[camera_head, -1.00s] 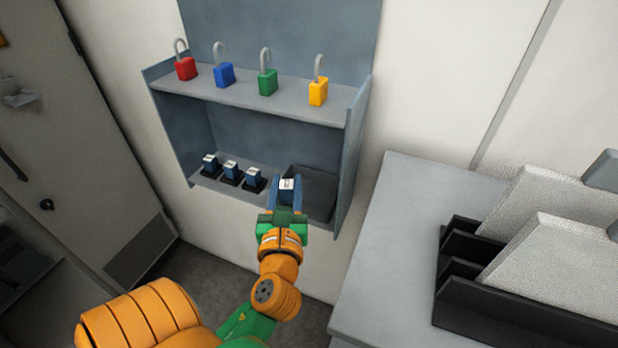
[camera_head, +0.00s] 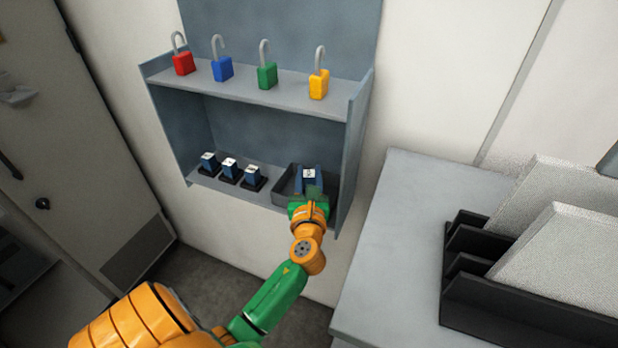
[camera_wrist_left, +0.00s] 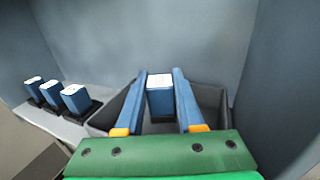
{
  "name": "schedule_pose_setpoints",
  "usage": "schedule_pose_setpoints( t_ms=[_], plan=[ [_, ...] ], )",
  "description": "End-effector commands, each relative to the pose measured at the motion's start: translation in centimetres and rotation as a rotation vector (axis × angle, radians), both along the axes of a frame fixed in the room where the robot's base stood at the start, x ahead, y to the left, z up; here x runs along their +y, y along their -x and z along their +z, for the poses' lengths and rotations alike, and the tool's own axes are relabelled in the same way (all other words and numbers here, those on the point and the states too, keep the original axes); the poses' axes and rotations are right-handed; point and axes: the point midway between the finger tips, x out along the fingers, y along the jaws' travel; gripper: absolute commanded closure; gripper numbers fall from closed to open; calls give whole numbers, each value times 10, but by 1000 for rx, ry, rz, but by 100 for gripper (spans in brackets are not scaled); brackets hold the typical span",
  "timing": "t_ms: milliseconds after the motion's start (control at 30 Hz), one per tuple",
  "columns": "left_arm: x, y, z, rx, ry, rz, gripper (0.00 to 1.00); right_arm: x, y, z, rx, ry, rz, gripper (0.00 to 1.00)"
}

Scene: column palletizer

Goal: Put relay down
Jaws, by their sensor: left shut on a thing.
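The relay (camera_head: 309,174) is a small blue block with a white top. My left gripper (camera_head: 308,180) is shut on it, with one blue finger on each side. In the left wrist view the relay (camera_wrist_left: 160,95) stands upright between the fingertips (camera_wrist_left: 160,90), over the dark open tray (camera_wrist_left: 212,100). The tray (camera_head: 283,184) sits at the right end of the lower shelf. I cannot tell whether the relay's bottom touches the tray floor. My right gripper is not in view.
Three other relays (camera_head: 229,170) stand in black sockets left of the tray. Several coloured padlocks, one yellow (camera_head: 318,85), stand on the upper shelf (camera_head: 250,92). The cabinet's right wall (camera_head: 354,150) is close to my gripper. A grey counter (camera_head: 385,260) with a black rack (camera_head: 520,315) is at right.

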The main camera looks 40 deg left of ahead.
Motion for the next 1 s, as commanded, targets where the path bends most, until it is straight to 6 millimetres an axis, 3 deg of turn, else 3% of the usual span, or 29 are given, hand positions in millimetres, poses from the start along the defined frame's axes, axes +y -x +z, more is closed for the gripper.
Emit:
schedule_pose_setpoints(
  t_ms=[567, 600, 700, 1000],
  plan=[
    [0, 0, -11, 1, -2, 0, 100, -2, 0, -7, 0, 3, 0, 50],
    [0, 0, -12, 2, -1, 0, 61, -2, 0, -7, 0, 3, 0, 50],
    [0, 1, -12, 4, 0, 0, 34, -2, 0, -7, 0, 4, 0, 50],
    [-1, 1, -13, 9, 1, 0, 33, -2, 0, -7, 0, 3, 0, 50]
  ],
)
